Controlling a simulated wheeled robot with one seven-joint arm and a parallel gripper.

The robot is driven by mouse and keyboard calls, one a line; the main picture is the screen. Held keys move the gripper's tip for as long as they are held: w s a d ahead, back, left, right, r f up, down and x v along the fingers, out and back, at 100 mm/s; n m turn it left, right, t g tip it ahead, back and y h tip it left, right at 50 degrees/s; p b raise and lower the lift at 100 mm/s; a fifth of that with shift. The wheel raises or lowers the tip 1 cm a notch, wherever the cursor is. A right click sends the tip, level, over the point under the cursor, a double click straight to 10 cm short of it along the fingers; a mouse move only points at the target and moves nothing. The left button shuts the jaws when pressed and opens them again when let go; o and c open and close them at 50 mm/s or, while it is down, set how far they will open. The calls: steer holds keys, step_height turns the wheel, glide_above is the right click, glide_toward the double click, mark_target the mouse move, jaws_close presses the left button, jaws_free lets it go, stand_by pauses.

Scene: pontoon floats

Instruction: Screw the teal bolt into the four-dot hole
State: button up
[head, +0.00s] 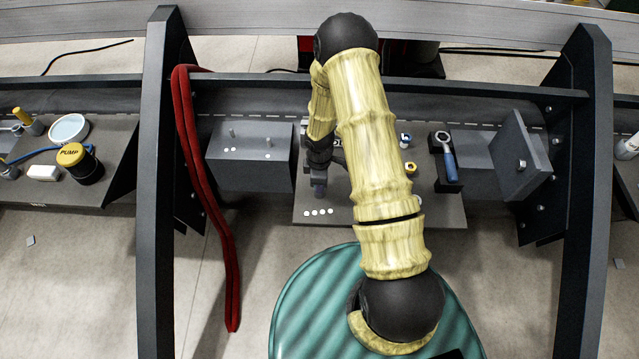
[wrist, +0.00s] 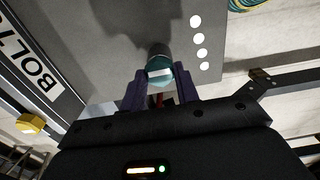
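The teal bolt (wrist: 160,70) shows in the wrist view between the two purple fingers of my gripper (wrist: 160,88), which close on its sides. A dark round shaft or collar lies just beyond its teal end. Four white dots (wrist: 200,44) mark the grey plate right beside the bolt. In the head view my gripper (head: 319,188) points down at the plate's left part, just behind the four dots (head: 318,212). The four-dot hole is hidden by the bolt and gripper, so how far the bolt sits in it cannot be told.
A grey block (head: 250,172) with two posts and dot marks stands to the left. A blue-handled tool (head: 449,158) lies in a black holder at right, near a yellow ring (head: 411,168). A red hose (head: 187,150) hangs by the left frame post. My arm hides the plate's middle.

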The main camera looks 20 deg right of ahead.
steer(key=shift+c, duration=0.8)
steer(key=m, duration=0.4)
steer(key=shift+f+b, duration=0.1)
steer(key=shift+b, duration=0.3)
steer(key=m, duration=0.3)
steer(key=shift+w+m, duration=0.1)
steer(key=shift+m, duration=0.3)
steer(key=m, duration=0.4)
steer(key=shift+b, duration=0.3)
steer(key=shift+m, duration=0.3)
